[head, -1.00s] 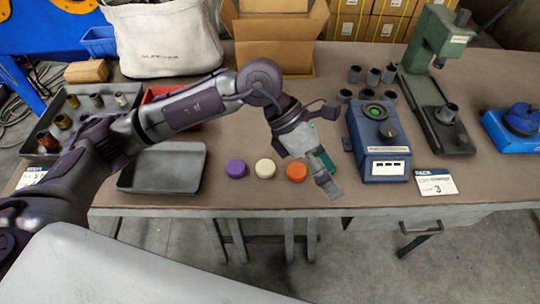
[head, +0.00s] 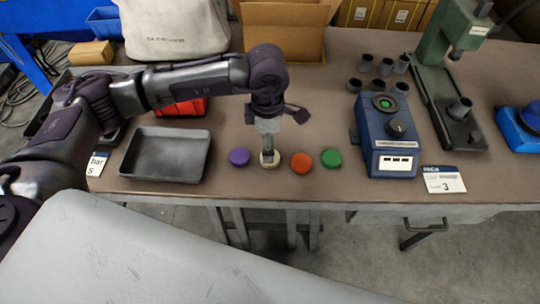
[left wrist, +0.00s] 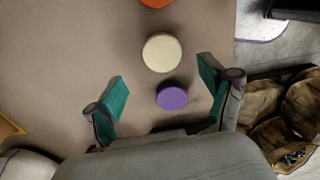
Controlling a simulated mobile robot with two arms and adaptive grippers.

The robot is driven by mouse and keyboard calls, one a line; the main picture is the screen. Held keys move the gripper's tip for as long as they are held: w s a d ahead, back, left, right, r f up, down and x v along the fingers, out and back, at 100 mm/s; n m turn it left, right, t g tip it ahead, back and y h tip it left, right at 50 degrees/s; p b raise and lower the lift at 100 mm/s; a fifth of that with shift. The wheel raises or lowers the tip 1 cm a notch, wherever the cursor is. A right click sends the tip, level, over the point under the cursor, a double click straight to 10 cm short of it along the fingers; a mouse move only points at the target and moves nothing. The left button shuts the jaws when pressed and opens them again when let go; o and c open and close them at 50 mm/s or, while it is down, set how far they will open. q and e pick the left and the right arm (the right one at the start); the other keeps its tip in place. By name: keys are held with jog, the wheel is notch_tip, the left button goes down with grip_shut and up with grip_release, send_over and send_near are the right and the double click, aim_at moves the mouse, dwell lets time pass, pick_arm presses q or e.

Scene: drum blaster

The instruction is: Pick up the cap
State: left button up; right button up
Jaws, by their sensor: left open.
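A row of round caps stands near the bench's front edge: purple (head: 239,157), cream (head: 270,164), orange (head: 301,163) and green (head: 331,158). My left gripper (head: 267,152) points down over the cream cap in the head view and partly hides it. In the left wrist view the gripper (left wrist: 162,76) is open and empty. The purple cap (left wrist: 172,96) shows between the teal fingers there, the cream cap (left wrist: 162,52) just beyond it, and the orange cap (left wrist: 155,2) at the top edge. My right gripper is not in view.
A grey tray (head: 166,178) lies left of the caps. A blue device with a green button (head: 387,135) stands to the right, beside a numbered card (head: 443,179). Several dark cylinders, a green press (head: 452,100) and an open cardboard box (head: 285,45) stand farther back.

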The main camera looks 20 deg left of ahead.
pick_arm(q)
jog(key=f, duration=0.2)
jog(key=d+f, duration=0.1)
jog(key=shift+s+f+p, duration=0.1)
jog(key=shift+f+p, duration=0.25)
jog(key=shift+p, duration=0.05)
jog(key=shift+f, duration=0.65)
jog(key=c, duration=0.9)
